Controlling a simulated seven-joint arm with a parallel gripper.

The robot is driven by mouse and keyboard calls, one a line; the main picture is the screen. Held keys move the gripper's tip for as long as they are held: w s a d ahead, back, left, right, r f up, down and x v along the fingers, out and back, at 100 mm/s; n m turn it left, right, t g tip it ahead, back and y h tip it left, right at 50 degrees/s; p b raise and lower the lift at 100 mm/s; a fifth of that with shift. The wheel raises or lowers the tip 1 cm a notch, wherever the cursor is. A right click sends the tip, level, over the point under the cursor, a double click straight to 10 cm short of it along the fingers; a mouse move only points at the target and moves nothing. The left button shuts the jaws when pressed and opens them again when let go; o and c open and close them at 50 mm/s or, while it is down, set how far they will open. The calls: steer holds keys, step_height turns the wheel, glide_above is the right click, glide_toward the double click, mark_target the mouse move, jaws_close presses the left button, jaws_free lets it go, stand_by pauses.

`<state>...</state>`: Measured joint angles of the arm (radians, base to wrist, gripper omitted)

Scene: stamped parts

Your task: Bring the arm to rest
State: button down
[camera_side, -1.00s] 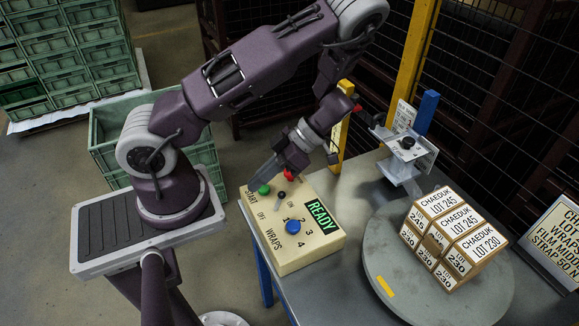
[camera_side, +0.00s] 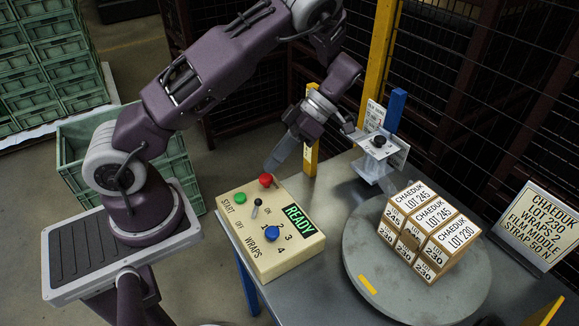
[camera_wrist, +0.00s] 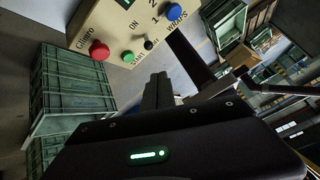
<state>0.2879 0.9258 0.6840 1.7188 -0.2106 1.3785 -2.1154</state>
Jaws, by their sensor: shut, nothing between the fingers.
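My gripper (camera_side: 270,168) is shut and empty, its narrow fingertips angled down near the back edge of the cream control box (camera_side: 290,258). In the side view the tips appear just behind the red button (camera_side: 266,180); their exact height is unclear. The fingers (camera_wrist: 158,85) also show in the wrist view, with the green button (camera_wrist: 127,57) and red button (camera_wrist: 98,50) to their upper left. The box also carries a black toggle lever (camera_side: 256,207), a blue knob (camera_side: 272,233) and a lit green READY display (camera_side: 299,221).
A round grey turntable (camera_side: 365,262) bears several stacked labelled cartons (camera_side: 432,230). A metal bracket with a blue block (camera_side: 396,110) stands behind. A yellow post (camera_side: 378,65), wire fence and sign (camera_side: 534,225) border the table. A green crate (camera_side: 85,150) stands on the floor at left.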

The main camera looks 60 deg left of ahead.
steer(key=s+d+r+m+t+h, duration=0.1)
steer(key=s+d+r+m+t, duration=0.2)
steer(key=r+m, duration=0.5)
steer(key=s+d+r+m+t+h, duration=0.1)
steer(key=d+r+m+t, duration=0.25)
steer(key=r+m, duration=0.4)
steer(key=s+d+r+m+t+y, duration=0.1)
steer(key=s+r+m+t, duration=0.3)
steer(key=s+m+t, duration=0.4)
steer(key=m, duration=0.6)
steer(key=shift+s+r, duration=0.2)
steer(key=shift+s, duration=0.05)
